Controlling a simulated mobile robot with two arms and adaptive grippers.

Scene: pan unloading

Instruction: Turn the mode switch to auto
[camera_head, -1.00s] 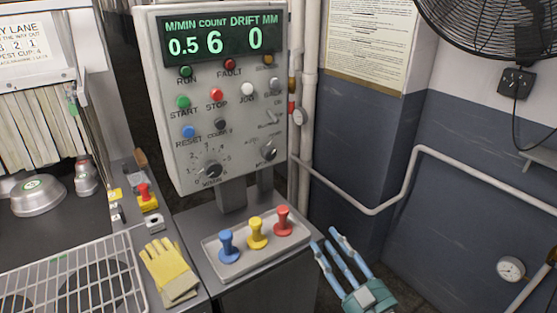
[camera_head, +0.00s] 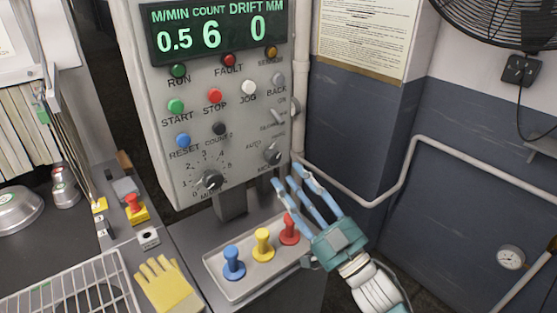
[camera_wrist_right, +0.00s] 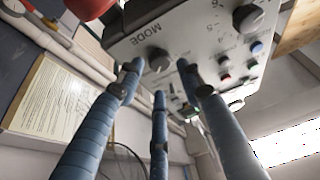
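The mode switch (camera_head: 271,157) is a dark round knob at the lower right of the grey control panel (camera_head: 240,130), with small labels around it. Its pointer seems to lean to the upper right, but it is too small to be sure. In the right wrist view the knob (camera_wrist_right: 158,60) shows beside the word MODE, between the fingers. My right gripper (camera_head: 288,177) is just below and right of the switch, its three blue fingers spread and empty. In the wrist view the fingers (camera_wrist_right: 160,80) point at the panel with no clear contact. My left gripper is not in view.
A speed knob (camera_head: 211,180) and several coloured buttons are on the same panel. A tray (camera_head: 222,277) with blue, yellow and red pegs stands below, close to my right gripper. A wall pipe (camera_head: 375,200) runs at the right. A yellow glove (camera_head: 165,284) lies left.

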